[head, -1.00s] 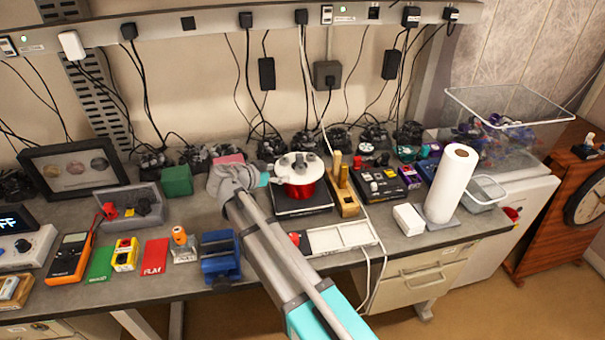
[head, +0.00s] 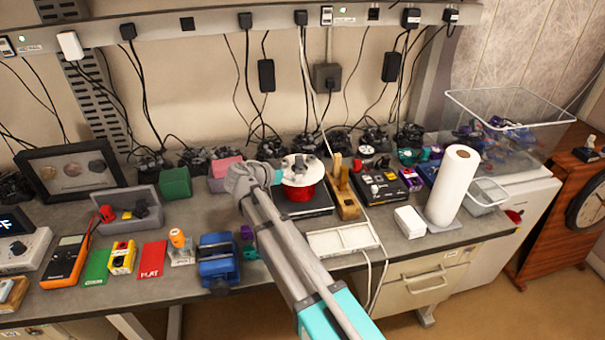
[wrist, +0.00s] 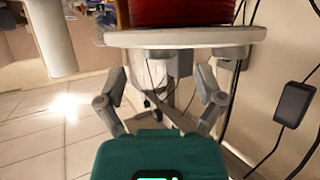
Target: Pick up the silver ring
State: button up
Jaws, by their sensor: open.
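I cannot pick out a silver ring for certain. A spool with a white flange (head: 314,180) and red winding (head: 302,193) stands on a black flat box. Small grey pieces (head: 299,163) show on its top, too small to make out. In the wrist view the spool appears upside down, with its white flange (wrist: 185,38) and a grey part (wrist: 178,64) between and beyond my fingertips. My gripper (wrist: 162,102) is open and empty, close to the spool's top.
A wooden block (head: 342,190) stands right of the spool, and a white tray (head: 342,240) lies in front. A blue vise (head: 218,262) is left of my arm. A paper towel roll (head: 452,187) stands at the right. Cables hang along the wall behind.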

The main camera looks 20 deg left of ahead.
aim_at(300, 172)
jog(key=shift+b+x, duration=0.4)
jog(key=shift+x, duration=1)
jog(key=shift+s, duration=0.1)
grip_shut()
